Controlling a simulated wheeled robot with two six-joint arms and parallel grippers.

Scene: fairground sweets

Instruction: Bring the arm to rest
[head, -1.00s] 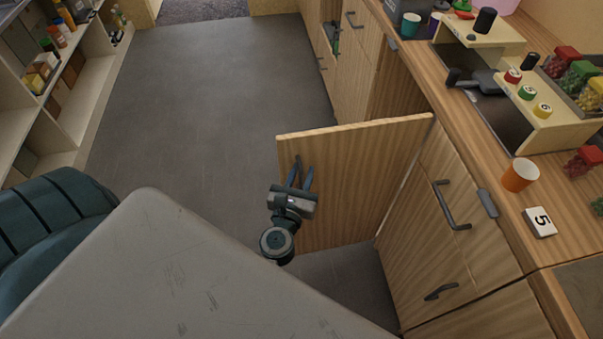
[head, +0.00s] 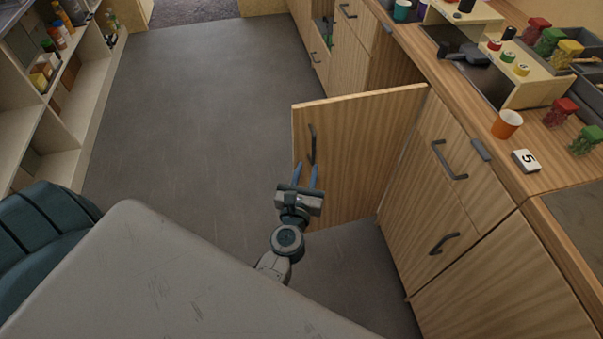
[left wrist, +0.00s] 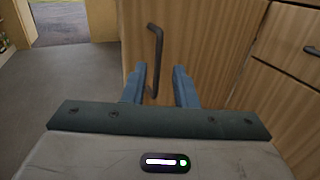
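My left gripper (head: 305,174) is open and empty, in front of the open cabinet door (head: 360,150). Its two blue fingers stand apart, just below the door's dark handle (head: 312,145) in the head view. In the left wrist view the handle (left wrist: 157,55) shows beyond and between the open fingers (left wrist: 160,85). The fingers seem clear of the handle, though the exact gap is hard to judge. My right gripper is not in view.
The wooden counter (head: 465,115) on the right holds an orange cup (head: 507,124), a white number 5 block (head: 526,161) and several sweet jars. A shelf unit (head: 68,120) stands at left. The grey floor (head: 205,110) between is clear.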

